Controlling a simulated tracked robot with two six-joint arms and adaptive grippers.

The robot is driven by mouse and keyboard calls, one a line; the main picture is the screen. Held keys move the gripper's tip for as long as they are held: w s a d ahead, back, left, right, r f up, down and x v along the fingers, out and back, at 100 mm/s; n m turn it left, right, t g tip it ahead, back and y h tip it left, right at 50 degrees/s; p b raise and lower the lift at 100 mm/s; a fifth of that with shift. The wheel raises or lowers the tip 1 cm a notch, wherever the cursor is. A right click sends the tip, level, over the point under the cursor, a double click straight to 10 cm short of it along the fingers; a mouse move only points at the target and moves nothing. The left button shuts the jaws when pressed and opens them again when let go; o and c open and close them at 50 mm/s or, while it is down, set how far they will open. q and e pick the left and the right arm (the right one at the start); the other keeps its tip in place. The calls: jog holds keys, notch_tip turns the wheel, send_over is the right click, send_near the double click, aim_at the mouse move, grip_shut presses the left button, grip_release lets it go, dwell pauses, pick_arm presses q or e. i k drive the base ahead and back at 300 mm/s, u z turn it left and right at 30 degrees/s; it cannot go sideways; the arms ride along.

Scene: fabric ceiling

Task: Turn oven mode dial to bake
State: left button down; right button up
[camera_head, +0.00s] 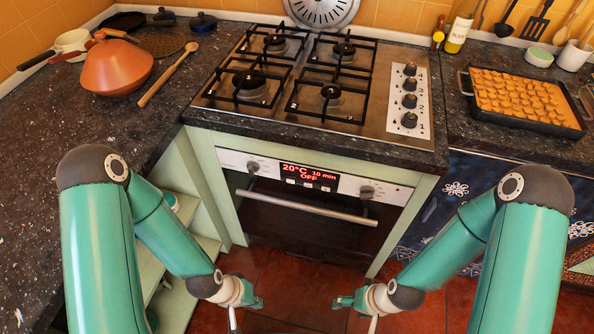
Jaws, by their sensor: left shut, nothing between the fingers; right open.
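The oven (310,208) is built in under the counter, with its door closed and a long handle (306,206) across it. Its display (308,176) reads 20°C, 10 min, OFF. One dial (253,167) sits left of the display and another dial (367,192) sits right of it. I cannot tell which of them is the mode dial. My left gripper (254,303) is shut and empty, low in front of the oven. My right gripper (343,302) is open and empty, low in front of the oven's right side. Neither gripper touches the oven.
A gas hob (380,120) with burner knobs (409,100) lies above the oven. A tagine (116,66) and wooden spoon (168,75) are on the left counter. A baking tray (556,124) is on the right counter. Open shelves (207,244) stand left of the oven.

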aim_at(252, 167)
jog(key=z, duration=1.05)
jog(key=i, duration=0.15)
jog(key=u, duration=2.8)
jog(key=k, duration=1.45)
jog(key=z, duration=0.2)
jog(key=i, duration=1)
jog(key=z, duration=0.05)
